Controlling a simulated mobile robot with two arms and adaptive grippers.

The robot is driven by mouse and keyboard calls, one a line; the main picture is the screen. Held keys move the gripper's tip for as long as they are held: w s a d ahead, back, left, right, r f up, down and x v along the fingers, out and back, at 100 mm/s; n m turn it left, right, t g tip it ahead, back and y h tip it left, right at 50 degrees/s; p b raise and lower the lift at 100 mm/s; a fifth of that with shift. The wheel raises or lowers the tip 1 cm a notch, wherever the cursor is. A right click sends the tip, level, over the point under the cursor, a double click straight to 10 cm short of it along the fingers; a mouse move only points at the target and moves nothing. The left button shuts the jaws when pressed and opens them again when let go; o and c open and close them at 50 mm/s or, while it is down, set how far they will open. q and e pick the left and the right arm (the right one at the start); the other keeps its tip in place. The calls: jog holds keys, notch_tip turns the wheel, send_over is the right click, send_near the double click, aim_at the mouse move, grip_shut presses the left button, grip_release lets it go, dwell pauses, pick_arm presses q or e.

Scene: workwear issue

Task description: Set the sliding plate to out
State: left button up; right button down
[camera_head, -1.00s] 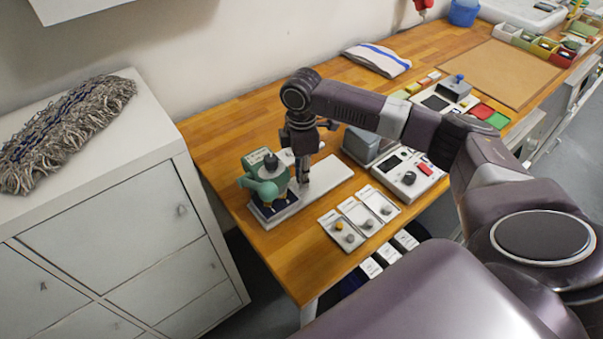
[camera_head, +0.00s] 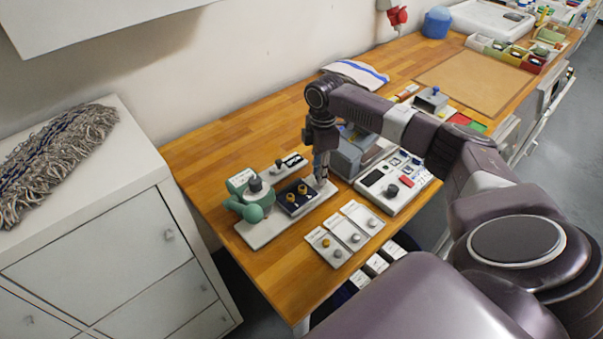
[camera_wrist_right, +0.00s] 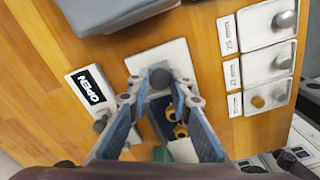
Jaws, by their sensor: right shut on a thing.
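The sliding plate (camera_head: 290,197) is a dark blue slab with brass-coloured round pieces on it. It lies on a long white base (camera_head: 262,232), to the right of the green press (camera_head: 250,199) and clear of its head. In the right wrist view the plate (camera_wrist_right: 161,112) is partly hidden by my fingers. My right gripper (camera_head: 321,180) is at the right end of the base. Its fingertips (camera_wrist_right: 159,88) are closed around a grey knob (camera_wrist_right: 160,76) at the plate's end. My left gripper is not in view.
Three white cards with knobs (camera_head: 343,236) lie in front, near the table edge. A grey machine with a control panel (camera_head: 394,182) stands close to my gripper's right. The wooden table is clear at the back left.

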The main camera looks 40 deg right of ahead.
jog(key=shift+w+d+r, duration=0.1)
jog(key=shift+d+r, duration=0.05)
jog(key=shift+d, duration=0.55)
jog(key=c, duration=1.7)
grip_release()
jog(key=shift+c, duration=0.2)
notch_tip(320, 180, up, 12)
